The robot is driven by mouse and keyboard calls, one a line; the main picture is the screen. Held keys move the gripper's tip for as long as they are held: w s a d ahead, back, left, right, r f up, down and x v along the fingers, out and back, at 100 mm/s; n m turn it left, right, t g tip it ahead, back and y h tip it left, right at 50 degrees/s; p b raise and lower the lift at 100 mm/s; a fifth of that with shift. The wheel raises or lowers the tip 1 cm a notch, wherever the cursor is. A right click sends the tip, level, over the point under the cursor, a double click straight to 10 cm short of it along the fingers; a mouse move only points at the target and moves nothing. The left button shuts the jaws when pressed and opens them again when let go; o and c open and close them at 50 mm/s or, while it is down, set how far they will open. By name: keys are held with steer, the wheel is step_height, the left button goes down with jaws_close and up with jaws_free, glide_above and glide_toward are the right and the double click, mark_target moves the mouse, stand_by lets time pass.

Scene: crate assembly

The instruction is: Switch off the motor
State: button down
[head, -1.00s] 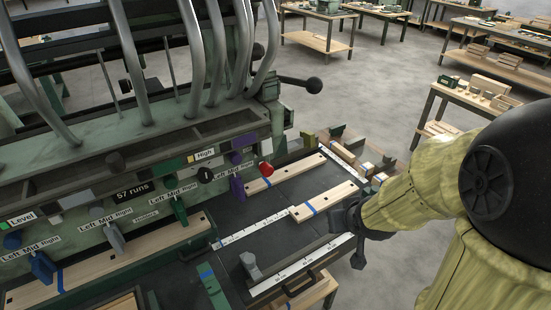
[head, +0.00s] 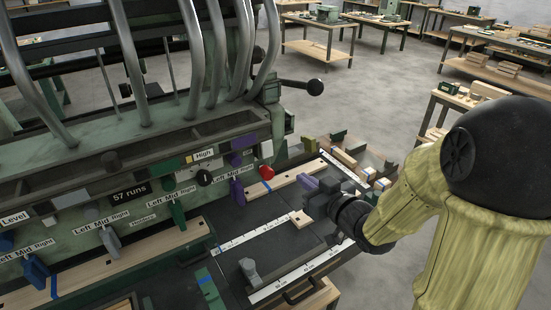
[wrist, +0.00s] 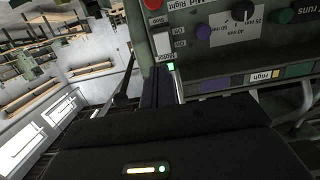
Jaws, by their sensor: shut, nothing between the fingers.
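The green machine panel (head: 140,200) fills the left of the head view. A red button (head: 267,173) sits at its right end and shows at the top of the wrist view (wrist: 153,4). Beside it in the wrist view is a light grey switch (wrist: 162,43) with small On and Off labels; its position is too small to tell. A green light (wrist: 171,66) glows near it. The fingers also show in the wrist view (wrist: 157,86), close to the switch; contact cannot be told.
Purple lever (head: 237,191) and green lever (head: 178,214) stick out from the panel. A black ball knob (head: 315,87) juts out above. Open floor lies behind.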

steer(key=shift+w, duration=0.1)
steer(key=p, duration=1.1)
glide_toward(270, 154)
steer(key=x, duration=0.7)
steer(key=shift+r, duration=0.1)
steer(key=shift+b, duration=0.45)
